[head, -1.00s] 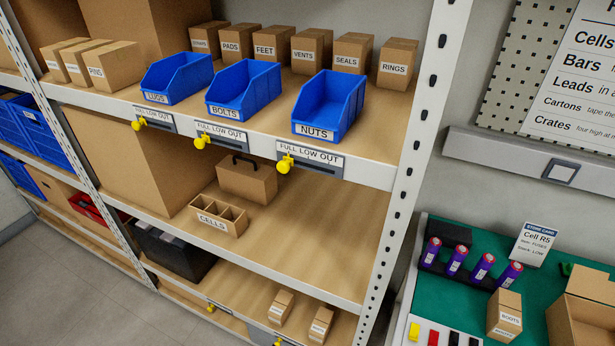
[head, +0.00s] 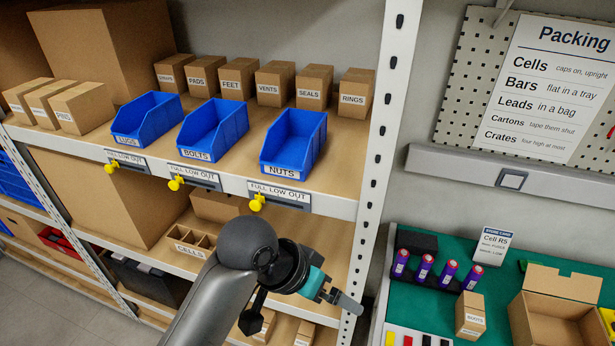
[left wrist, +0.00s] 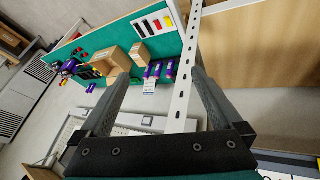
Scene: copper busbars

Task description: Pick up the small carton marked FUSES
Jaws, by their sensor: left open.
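I can read FUSES on no carton now. Two small cartons stand on the low shelf, one (head: 266,324) partly behind my left arm and one (head: 305,332) cut by the bottom edge; their labels are too small to read. The carton on the green bench (head: 470,314) appears marked BOOTS; it also shows in the left wrist view (left wrist: 141,53). My left gripper (head: 340,298) is in front of the shelf's right post, apart from the cartons. In the left wrist view its fingers (left wrist: 160,75) are open and empty. My right gripper is not in view.
Upper shelf (head: 345,203) holds blue bins (head: 294,140) and labelled cartons, including RINGS (head: 355,93). The perforated post (head: 379,150) stands between shelf and bench (head: 455,262). The bench carries purple cells (head: 447,272), a store card (head: 492,246) and an open box (head: 560,310).

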